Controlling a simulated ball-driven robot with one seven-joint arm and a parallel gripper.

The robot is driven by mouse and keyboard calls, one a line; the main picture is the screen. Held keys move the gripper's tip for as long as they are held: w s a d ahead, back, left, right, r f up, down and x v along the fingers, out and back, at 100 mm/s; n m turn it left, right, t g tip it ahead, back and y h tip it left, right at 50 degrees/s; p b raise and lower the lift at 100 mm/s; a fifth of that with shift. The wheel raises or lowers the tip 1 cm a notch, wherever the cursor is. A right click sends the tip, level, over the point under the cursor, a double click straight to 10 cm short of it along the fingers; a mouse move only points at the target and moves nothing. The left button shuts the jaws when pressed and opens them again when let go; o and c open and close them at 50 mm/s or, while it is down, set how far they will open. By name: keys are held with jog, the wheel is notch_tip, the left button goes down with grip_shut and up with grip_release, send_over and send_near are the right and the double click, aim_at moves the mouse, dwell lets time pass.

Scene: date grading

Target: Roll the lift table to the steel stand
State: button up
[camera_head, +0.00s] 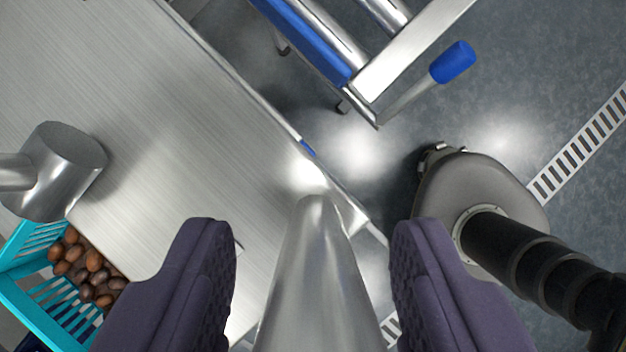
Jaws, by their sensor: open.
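My gripper (313,226) is open, its two purple fingers wide apart at the bottom of the view. A shiny steel post (318,275) shows between the fingers; I cannot tell whether it touches either one. A brushed steel top (190,130) with a straight edge fills the left side below my gripper. A blue-railed steel frame with rollers (330,45) stands at the top, apart from that top. A lever with a blue end (452,62) sticks out from its corner. I cannot tell for sure which of these is the lift table and which the steel stand.
A turquoise crate (22,290) of brown dates (88,265) is at the lower left. A steel cylinder on a bar (65,170) is at the left. My base and dark column are at the right. Grey floor (540,80) with a slotted drain (580,145) lies open at the upper right.

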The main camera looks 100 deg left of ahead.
jog(key=shift+d+f, duration=0.25)
jog(key=shift+f, duration=0.2)
grip_shut()
jog(key=shift+a, duration=0.1)
